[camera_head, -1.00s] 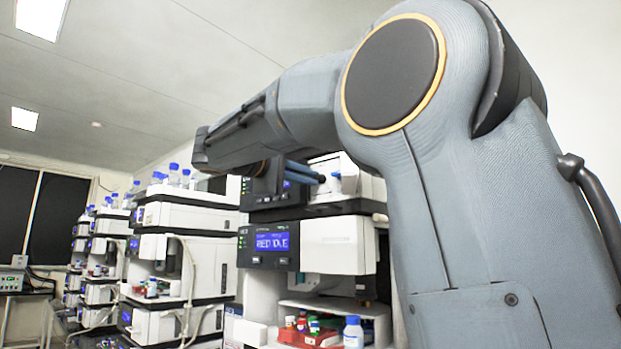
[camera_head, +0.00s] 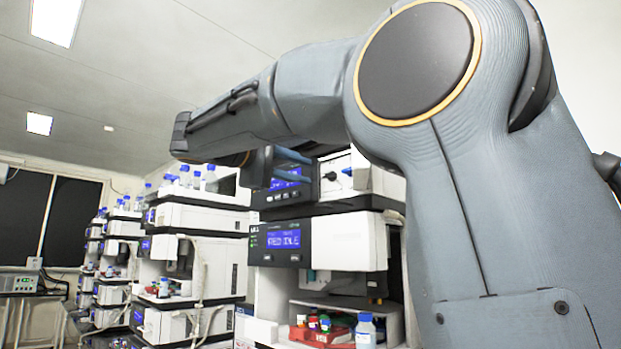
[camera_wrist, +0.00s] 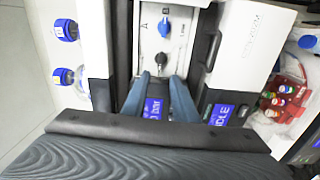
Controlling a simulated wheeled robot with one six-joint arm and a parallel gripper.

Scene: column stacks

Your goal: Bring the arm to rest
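My grey arm rises on the right of the head view and reaches left across the front of a column stack. My gripper (camera_head: 311,169) hangs beneath the end of the arm, in front of the upper module of the nearest stack (camera_head: 347,243). In the wrist view, my gripper's two blue-grey fingers (camera_wrist: 160,77) stand apart with nothing between them. Beyond them is a light panel (camera_wrist: 165,40) with a blue knob (camera_wrist: 163,22) and a dark knob. Whether the fingers touch the stack cannot be told.
A red tray (camera_head: 300,334) with small capped vials and a blue-capped bottle (camera_head: 366,331) sit on the nearest stack's lower shelf. More stacks (camera_head: 200,222) with bottles on top recede to the left. Clear floor (camera_wrist: 25,80) shows at the left of the wrist view.

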